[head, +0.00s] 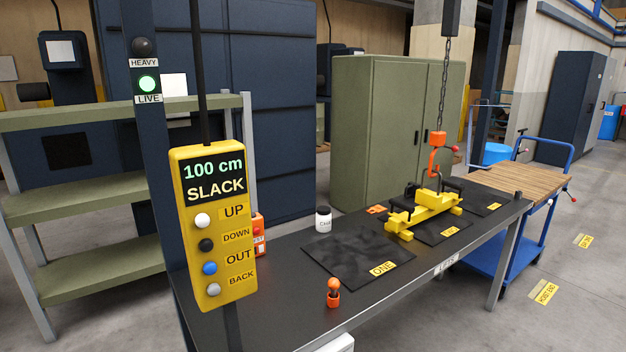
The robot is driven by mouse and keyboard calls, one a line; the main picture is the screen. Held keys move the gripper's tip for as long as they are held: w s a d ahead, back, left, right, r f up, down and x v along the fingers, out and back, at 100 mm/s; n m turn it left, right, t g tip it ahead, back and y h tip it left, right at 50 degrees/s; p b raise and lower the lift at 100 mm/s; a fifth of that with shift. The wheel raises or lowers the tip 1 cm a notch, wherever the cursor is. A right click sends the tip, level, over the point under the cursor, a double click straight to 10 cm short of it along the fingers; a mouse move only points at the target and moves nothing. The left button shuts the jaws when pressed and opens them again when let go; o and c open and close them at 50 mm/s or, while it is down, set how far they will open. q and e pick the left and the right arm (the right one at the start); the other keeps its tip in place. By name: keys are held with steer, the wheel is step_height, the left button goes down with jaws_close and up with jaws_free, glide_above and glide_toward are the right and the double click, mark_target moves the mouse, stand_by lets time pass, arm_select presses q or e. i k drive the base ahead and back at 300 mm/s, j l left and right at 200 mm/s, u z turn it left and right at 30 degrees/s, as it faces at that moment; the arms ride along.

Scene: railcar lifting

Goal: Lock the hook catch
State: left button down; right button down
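An orange hook (433,160) hangs on a dark chain (444,85) over the table. A small red knob (455,149) sticks out at its right side and may belong to the catch; the picture is too small to tell the catch's position. Below is a yellow frame-like load (424,212) with dark upright parts, resting on a black mat. The hook's lower end meets the top of the load; I cannot tell whether it is through a loop. Neither of my grippers is in view.
A yellow pendant (213,285) reads "100 cm SLACK" and hangs at the near left. The green LIVE lamp (147,84) is lit; the HEAVY lamp (142,47) is dark. A white jar (323,219) and orange-black piece (333,292) stand on the table. Mat ONE (345,255) is bare.

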mark_target(455, 149)
steer(key=i+l, duration=0.25)
steer(key=l, duration=0.15)
steer(key=i+l+u, duration=0.1)
steer(key=i+l, duration=0.2)
steer(key=i+l+u, duration=0.1)
steer(key=i+l, duration=0.15)
steer(key=l, duration=0.2)
steer(key=i+l, duration=0.2)
steer(key=l, duration=0.2)
steer(key=i+l+u, duration=0.1)
steer(key=i+l, duration=0.15)
steer(key=l, duration=0.2)
steer(key=i+l, duration=0.25)
steer(key=l, duration=0.15)
steer(key=i+l+u, duration=0.1)
steer(key=l, duration=0.35)
steer(key=i+l, duration=0.3)
steer(key=l, duration=0.15)
steer(key=u, duration=0.05)
